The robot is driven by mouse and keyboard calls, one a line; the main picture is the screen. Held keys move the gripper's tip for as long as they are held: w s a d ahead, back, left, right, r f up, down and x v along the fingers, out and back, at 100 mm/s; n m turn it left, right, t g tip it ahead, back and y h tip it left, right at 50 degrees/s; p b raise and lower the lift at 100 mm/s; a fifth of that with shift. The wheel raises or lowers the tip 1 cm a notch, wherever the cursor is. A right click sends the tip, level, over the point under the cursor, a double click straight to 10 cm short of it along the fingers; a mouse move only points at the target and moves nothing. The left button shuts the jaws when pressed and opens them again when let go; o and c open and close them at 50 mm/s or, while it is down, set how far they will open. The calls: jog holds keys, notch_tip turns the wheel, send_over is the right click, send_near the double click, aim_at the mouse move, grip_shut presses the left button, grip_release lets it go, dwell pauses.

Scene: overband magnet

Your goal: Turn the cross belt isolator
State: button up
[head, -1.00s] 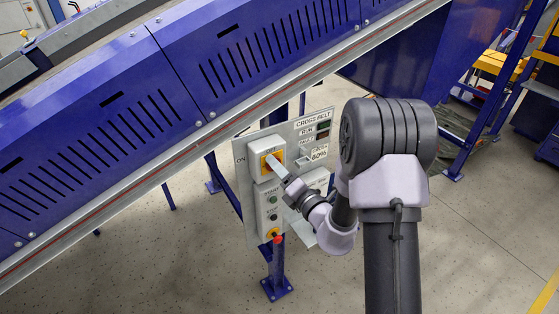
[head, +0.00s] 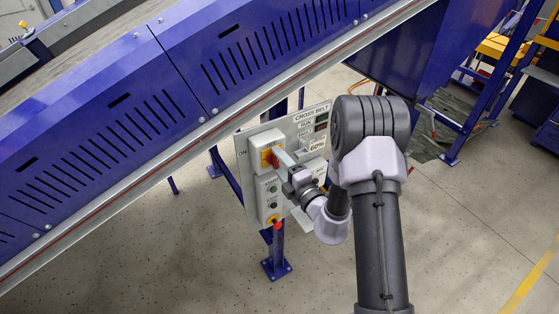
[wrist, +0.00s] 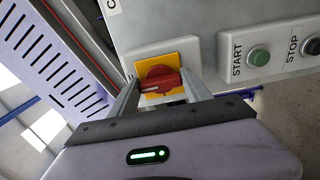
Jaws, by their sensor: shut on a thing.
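The cross belt isolator is a red rotary handle (wrist: 158,85) on a yellow plate (wrist: 183,49), fixed to a light grey box. In the head view the handle (head: 275,157) shows red at the upper left of the grey control panel (head: 243,170). My gripper (head: 281,159) is at the isolator, shut on its handle, with one finger on each side in the wrist view. "ON" is printed left of the box. The fingers and wrist hide part of the handle and panel in the head view.
Below the isolator are a green START button (wrist: 258,56), a dark STOP button (wrist: 311,46) and a red-tipped part (head: 278,225). The blue conveyor housing (head: 90,140) runs close behind the panel.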

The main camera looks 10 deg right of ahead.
dwell(0.3)
jog(key=o, duration=1.4)
jog(key=shift+c, duration=0.2)
jog(key=p+v, duration=0.1)
jog(key=v, duration=1.6)
jog(key=shift+s, duration=0.2)
